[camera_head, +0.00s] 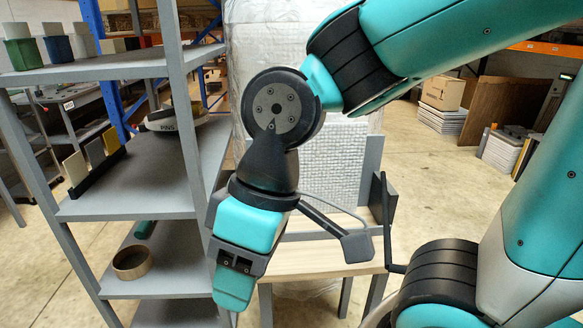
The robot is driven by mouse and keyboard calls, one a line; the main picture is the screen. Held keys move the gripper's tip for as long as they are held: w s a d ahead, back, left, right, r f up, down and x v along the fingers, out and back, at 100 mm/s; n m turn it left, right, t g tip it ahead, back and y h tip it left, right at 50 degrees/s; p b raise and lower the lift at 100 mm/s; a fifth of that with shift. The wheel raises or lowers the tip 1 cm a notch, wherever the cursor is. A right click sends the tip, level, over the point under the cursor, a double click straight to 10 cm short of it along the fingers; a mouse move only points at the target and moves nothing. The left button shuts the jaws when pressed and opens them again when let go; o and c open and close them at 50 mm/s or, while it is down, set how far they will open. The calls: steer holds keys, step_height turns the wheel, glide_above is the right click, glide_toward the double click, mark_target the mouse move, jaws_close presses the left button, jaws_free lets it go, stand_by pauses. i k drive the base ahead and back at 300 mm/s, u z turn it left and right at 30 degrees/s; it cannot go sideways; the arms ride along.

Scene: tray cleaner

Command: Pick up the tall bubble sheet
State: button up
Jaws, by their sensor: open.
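A tall whitish sheet with a bumpy bubble texture (336,165) stands upright in the middle of the view, behind my arm. My arm covers its left part, and its lower edge sits behind a grey frame on a small wooden-topped table (320,262). My gripper (233,292) is open and points down, left of and nearer than the sheet, close to the shelf's front post. The gap between its fingers is not clearly visible from this side. I see nothing held in it.
A grey shelf unit (180,120) fills the left, with bins, upright plates (95,153) and a tape roll (132,262). A dark upright panel (382,200) stands at the table's right. A plastic-wrapped stack (270,40) rises behind. Open floor lies to the right.

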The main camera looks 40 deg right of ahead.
mark_target(330, 163)
steer(key=z, duration=0.5)
steer(key=i, duration=0.9)
steer(key=z, duration=0.7)
